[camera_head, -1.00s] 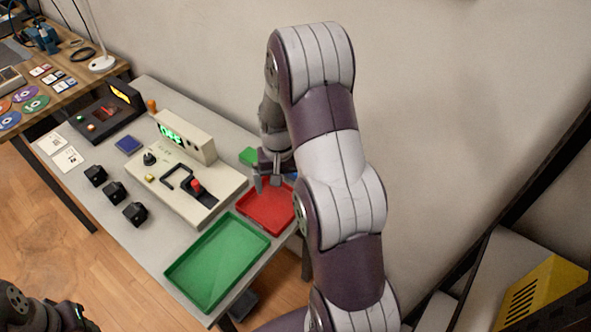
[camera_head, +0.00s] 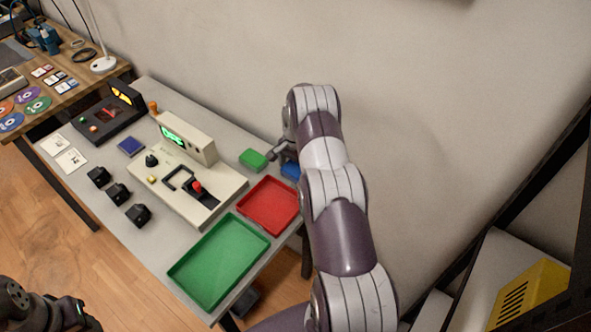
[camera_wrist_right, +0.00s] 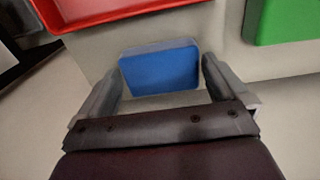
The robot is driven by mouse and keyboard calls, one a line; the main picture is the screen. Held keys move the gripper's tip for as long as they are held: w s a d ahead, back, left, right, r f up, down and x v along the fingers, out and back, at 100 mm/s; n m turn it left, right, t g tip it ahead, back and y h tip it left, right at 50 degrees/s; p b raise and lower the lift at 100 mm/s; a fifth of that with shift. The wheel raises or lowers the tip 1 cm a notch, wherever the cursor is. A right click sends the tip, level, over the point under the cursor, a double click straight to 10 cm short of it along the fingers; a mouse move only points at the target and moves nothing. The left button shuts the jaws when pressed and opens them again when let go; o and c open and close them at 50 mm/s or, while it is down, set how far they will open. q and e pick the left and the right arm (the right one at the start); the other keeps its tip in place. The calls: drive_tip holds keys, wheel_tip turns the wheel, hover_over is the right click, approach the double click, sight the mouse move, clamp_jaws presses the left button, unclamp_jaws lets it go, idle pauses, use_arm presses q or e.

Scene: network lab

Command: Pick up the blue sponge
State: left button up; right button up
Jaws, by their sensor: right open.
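The blue sponge (camera_head: 291,171) lies on the grey table near its back right edge, partly hidden by my right arm in the head view. In the right wrist view the blue sponge (camera_wrist_right: 160,70) shows as a rounded block, framed between my two fingertips. My right gripper (camera_wrist_right: 160,78) is open and empty, with a finger to each side of the sponge; whether they touch it I cannot tell. In the head view my right gripper (camera_head: 282,153) is beside the sponge, partly hidden by the arm. My left arm shows at the lower left, its fingers out of view.
A red tray (camera_head: 268,205) and a green block (camera_head: 253,159) are close to the sponge. A larger green tray (camera_head: 219,262) lies nearer the front. A beige console (camera_head: 187,178) with a joystick stands left of them. The wall runs behind the table.

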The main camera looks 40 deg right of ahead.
drive_tip(key=shift+w+d+f, duration=0.1)
drive_tip(key=shift+f, duration=0.65)
drive_tip(key=c, duration=0.7)
drive_tip(key=shift+r, duration=0.15)
drive_tip(key=shift+c, duration=0.2)
drive_tip(key=shift+r, duration=0.25)
drive_tip(key=r, duration=0.2)
drive_tip(key=s+r+b, duration=0.1)
drive_tip(key=r, duration=0.1)
drive_tip(key=shift+s+d, duration=0.1)
drive_tip(key=shift+d, duration=0.1)
drive_tip(key=s+d+r+b, duration=0.1)
drive_tip(key=s+d+r, duration=0.2)
drive_tip(key=s+r, duration=0.3)
drive_tip(key=s, duration=0.4)
drive_tip(key=shift+d+r+b, duration=0.15)
drive_tip(key=shift+b, duration=0.2)
